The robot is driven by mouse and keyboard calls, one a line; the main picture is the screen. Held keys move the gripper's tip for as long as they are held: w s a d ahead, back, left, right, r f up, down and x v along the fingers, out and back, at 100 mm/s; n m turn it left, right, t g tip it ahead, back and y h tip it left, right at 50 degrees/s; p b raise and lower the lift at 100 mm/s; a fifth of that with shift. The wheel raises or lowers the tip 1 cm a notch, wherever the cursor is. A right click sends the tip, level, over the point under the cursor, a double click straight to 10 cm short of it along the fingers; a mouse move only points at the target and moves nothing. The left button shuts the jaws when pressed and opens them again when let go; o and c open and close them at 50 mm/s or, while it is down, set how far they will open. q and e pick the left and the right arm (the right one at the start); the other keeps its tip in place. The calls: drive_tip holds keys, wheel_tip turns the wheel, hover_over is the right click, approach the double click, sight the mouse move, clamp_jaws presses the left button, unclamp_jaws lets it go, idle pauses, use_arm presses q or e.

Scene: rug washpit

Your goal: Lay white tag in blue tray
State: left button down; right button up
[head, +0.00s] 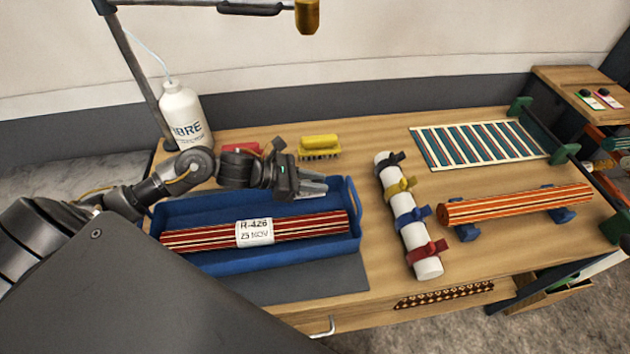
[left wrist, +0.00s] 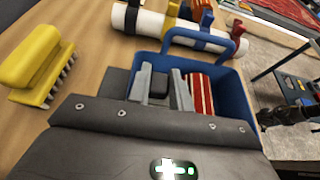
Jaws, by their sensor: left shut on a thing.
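The blue tray (head: 192,211) stands on the table and also shows in the left wrist view (left wrist: 240,85). A red-and-cream striped roll (head: 300,225) lies lengthwise in it. A white tag (head: 255,232) reading "R-426 23 NOV" sits around the middle of this roll. My left gripper (head: 313,186) hovers over the tray's back right part, above and behind the roll. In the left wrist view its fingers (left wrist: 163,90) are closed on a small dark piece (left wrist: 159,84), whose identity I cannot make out. My right gripper is not in view.
An orange striped roll (head: 515,205) rests on blue supports. A grey mat (head: 305,284) lies before the tray.

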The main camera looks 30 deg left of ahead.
use_arm(q)
drive_tip(key=c, duration=1.3)
unclamp_jaws()
drive_tip(key=shift+o, duration=0.2)
drive_tip(key=shift+r+p, duration=0.4)
drive_tip(key=shift+p, duration=0.1)
drive_tip(key=shift+r+p, duration=0.4)
drive_tip(key=shift+p, duration=0.15)
drive_tip(key=shift+s+a+r+b, duration=0.1)
drive_tip(key=shift+s+a+b, duration=0.85)
drive_tip(key=shift+a, duration=0.2)
drive_tip(key=b+v, duration=0.1)
drive_tip(key=v, duration=0.8)
drive_tip(key=shift+r+b, duration=0.25)
drive_tip(key=shift+b, duration=0.15)
drive_tip(key=shift+d, duration=0.1)
